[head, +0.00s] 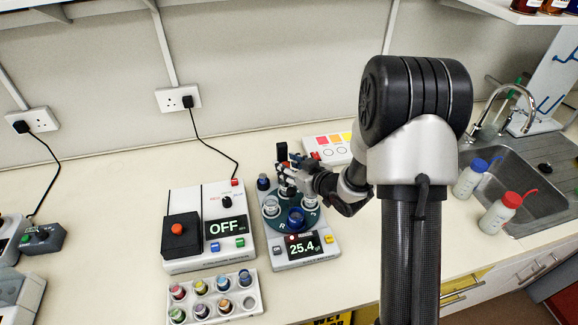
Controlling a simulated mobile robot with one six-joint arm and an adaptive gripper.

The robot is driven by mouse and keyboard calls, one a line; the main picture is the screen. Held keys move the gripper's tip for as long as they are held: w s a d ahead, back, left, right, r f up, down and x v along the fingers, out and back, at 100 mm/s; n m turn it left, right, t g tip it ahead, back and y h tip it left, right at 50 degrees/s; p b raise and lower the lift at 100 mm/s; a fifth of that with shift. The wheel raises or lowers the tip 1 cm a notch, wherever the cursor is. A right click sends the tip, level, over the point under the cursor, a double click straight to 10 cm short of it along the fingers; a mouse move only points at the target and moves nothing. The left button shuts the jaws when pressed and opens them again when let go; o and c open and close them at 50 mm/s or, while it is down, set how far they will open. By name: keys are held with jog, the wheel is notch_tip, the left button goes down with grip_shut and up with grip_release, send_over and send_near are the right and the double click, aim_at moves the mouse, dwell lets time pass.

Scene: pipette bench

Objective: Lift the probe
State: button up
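My gripper (287,180) is reached out over the back part of a balance (304,254) whose display reads 25.4. Its fingers are small and partly hidden, so I cannot tell whether they are open or shut. A dark upright piece (282,151) shows just above the fingers; I cannot tell whether it is the probe or part of my gripper. No probe can be made out clearly.
Left of the balance stands a white box (187,257) with an OFF display and a black block (181,237). A vial rack (214,303) lies in front. A colour card (330,149) lies behind. Two wash bottles (469,178) (500,213) stand near the sink (530,190) at right.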

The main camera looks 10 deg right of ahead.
grip_shut()
jog(key=shift+r, duration=0.15)
dwell(0.4)
jog(key=shift+w+r+p, duration=0.1)
jog(key=shift+r+p, duration=1.55)
jog(key=shift+r, duration=1.1)
grip_release()
jog(key=v, duration=1.2)
jog(key=shift+d, duration=0.1)
